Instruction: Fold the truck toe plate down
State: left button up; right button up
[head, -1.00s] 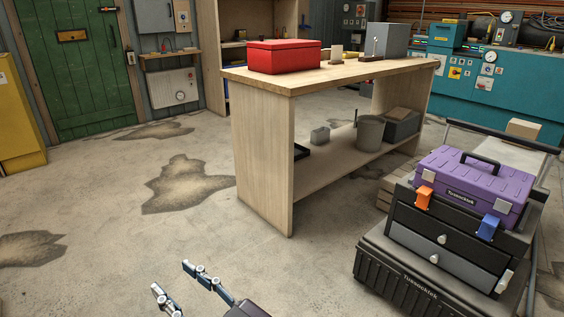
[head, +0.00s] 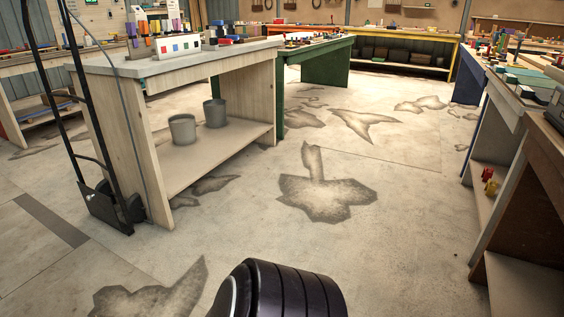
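A black hand truck (head: 83,130) stands upright at the left in the head view, beside the near end of a wooden workbench. Its top is cut off by the frame's upper edge. Its dark toe plate (head: 101,203) is low on the frame, near the wheels, and looks upright against it, though the dark parts blend together. A wheel (head: 134,207) shows at its right side. Neither of my grippers is in view. Only a rounded black part of my own arm shows at the bottom middle, well to the right of the truck.
The wooden workbench (head: 190,68) carries small coloured items, with two grey buckets on its lower shelf. A green bench (head: 318,65) stands behind it. Another bench (head: 530,140) lines the right side. The stained concrete floor (head: 360,240) between them is clear.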

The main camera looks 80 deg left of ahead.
aim_at(101, 206)
jog(key=u, duration=4.05)
